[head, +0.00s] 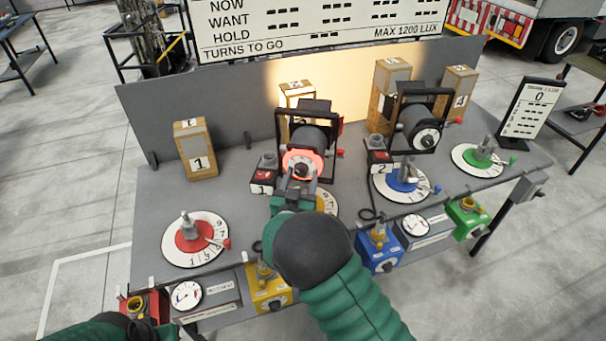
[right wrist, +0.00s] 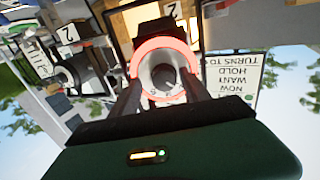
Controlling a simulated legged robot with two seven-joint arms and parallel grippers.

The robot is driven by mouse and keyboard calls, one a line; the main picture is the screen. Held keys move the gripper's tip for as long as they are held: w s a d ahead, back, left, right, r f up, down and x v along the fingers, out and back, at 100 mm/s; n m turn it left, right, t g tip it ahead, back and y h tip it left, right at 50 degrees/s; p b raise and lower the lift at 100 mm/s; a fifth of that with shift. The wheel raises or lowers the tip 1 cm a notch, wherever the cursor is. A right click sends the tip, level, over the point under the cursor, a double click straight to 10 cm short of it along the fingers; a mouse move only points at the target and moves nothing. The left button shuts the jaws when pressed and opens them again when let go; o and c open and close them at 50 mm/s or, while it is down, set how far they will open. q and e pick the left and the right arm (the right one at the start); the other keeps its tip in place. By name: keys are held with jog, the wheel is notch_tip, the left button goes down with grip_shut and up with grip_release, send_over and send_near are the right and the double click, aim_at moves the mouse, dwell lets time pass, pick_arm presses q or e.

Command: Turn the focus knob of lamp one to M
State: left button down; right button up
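Lamp one (head: 305,138) is a dark lamp in a black frame, left of the second lamp. Its round grey focus knob (head: 302,168) sits inside a glowing red ring and faces me. In the right wrist view the knob (right wrist: 163,78) lies between my two dark fingers, the red ring arching above it. My right gripper (head: 294,192) is at the knob with its fingers apart, one on each side; whether they touch it I cannot tell. The letters around the knob are too small to read. Only part of my left arm shows at the bottom left; its gripper is out of view.
The second lamp (head: 420,125) stands to the right. Red (head: 181,249), blue (head: 382,191) and green (head: 466,164) dials lie on the table. A grey panel (head: 228,120) rises behind.

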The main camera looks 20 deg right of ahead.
jog(key=shift+a, duration=0.35)
jog(key=shift+c, duration=1.1)
jog(key=shift+w+a, duration=0.2)
jog(key=shift+a, duration=0.15)
jog(key=c, duration=0.5)
jog(key=shift+d, duration=0.25)
grip_shut()
jog(key=shift+s+d, duration=0.1)
jog(key=shift+d, duration=0.15)
pick_arm(q)
jog(key=shift+s+a, duration=0.1)
jog(key=shift+a, duration=0.2)
jog(key=shift+a+f, duration=0.1)
jog(key=shift+f, duration=0.05)
pick_arm(e)
jog(key=shift+a, duration=0.1)
